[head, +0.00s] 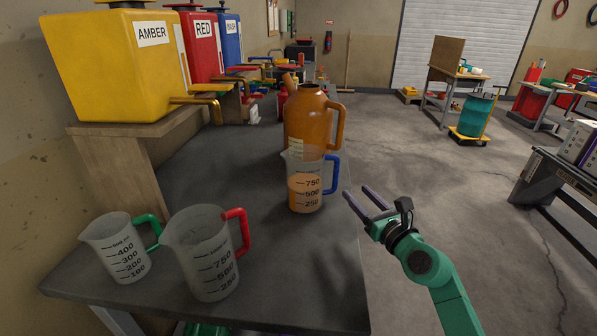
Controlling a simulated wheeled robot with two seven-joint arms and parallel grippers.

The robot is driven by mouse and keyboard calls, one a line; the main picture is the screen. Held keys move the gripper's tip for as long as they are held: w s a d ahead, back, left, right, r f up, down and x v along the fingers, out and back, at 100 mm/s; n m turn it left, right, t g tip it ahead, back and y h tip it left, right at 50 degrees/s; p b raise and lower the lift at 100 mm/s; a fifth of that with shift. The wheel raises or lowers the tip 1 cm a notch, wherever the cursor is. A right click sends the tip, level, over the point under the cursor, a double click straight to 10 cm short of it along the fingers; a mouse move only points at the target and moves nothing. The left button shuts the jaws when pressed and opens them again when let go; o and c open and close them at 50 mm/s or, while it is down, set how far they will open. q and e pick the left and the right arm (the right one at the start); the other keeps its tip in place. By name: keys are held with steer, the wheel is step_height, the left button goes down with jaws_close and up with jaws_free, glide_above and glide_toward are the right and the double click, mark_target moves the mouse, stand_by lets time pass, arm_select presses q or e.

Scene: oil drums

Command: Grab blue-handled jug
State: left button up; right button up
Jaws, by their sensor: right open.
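The blue-handled jug (305,190) stands upright on the dark bench, with orange liquid in its lower part and its blue handle (332,174) pointing right. It stands in front of a larger orange jug (305,120) and overlaps its base in the picture. My right gripper (362,199) is open and empty, to the right of the blue-handled jug near the bench's right edge. Its two fingers point up and left toward the handle, and a gap shows between them and the handle. My left gripper is not in view.
An empty red-handled jug (205,258) and a smaller green-handled jug (122,250) stand at the front left of the bench (290,285). Yellow AMBER (120,80), red RED (203,60) and blue WASH (230,45) drums line the left. Open floor lies right of the bench.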

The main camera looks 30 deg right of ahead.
mark_target(338, 170)
steer(key=w, duration=0.3)
steer(key=w+d+r+p, duration=0.1)
steer(key=w, duration=0.4)
steer(key=w+d, duration=0.1)
steer(key=w, duration=0.2)
steer(key=shift+w+d+p, duration=0.15)
steer(key=shift+w+p, duration=0.15)
steer(key=shift+w, duration=0.3)
steer(key=shift+s, duration=0.1)
steer(key=c, duration=0.7)
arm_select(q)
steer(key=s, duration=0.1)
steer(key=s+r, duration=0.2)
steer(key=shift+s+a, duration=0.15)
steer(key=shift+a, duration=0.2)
arm_select(e)
jaws_close()
